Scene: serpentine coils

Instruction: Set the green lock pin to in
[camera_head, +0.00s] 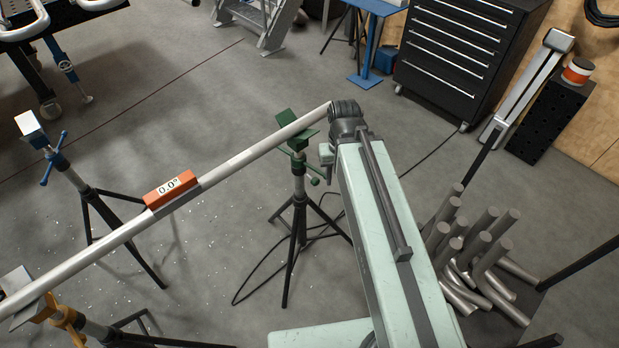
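A tripod stand with a green head (298,141) stands under the far end of a long pale tube (240,160). Small green fittings (314,180) stick out to the right of its post, below the head. The green lock pin seems to be among these, but it is too small to tell whether it is in or out. The tube passes over the green head and ends at a dark grooved cylinder (346,110) on a mint machine (375,215). My gripper is not in view.
A stand with blue fittings (54,150) is at left, and one with orange fittings (68,320) is at lower left. An orange 0.0° gauge (171,190) sits on the tube. A dark cable lies near the green stand. Bent tubes (475,245) are piled at right.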

